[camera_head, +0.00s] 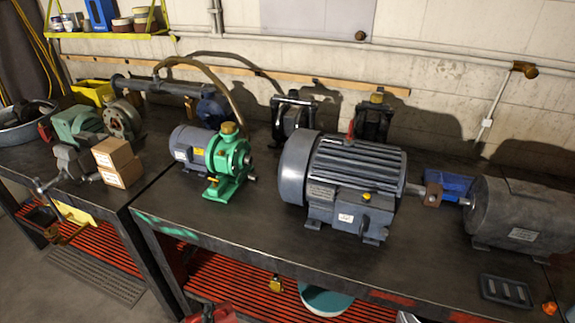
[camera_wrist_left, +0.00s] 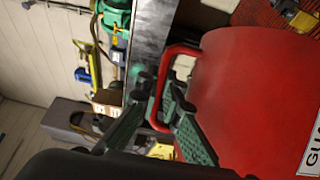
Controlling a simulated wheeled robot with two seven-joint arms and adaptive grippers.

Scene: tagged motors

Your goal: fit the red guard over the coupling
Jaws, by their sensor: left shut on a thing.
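The red guard (camera_wrist_left: 235,85) is a large curved red cover with a handle (camera_wrist_left: 178,50) and a white label reading "GUA", cut off by the frame. In the left wrist view my left gripper (camera_wrist_left: 154,98) is shut on the handle, its green-padded fingers either side of the bar. In the head view only a little of the guard (camera_head: 224,312) and gripper (camera_head: 206,314) shows at the bottom edge, in front of the bench. The coupling (camera_head: 433,194), brownish, sits on the shaft between the large grey motor (camera_head: 340,183) and the grey machine (camera_head: 520,217) at right. My right gripper is out of view.
A green pump with a small grey motor (camera_head: 195,148) stands left on the bench (camera_head: 260,235). A blue bin (camera_head: 447,184) lies behind the coupling, and a black tray (camera_head: 506,291) lies front right. The bench front between is clear. Cardboard boxes (camera_head: 117,162) sit further left.

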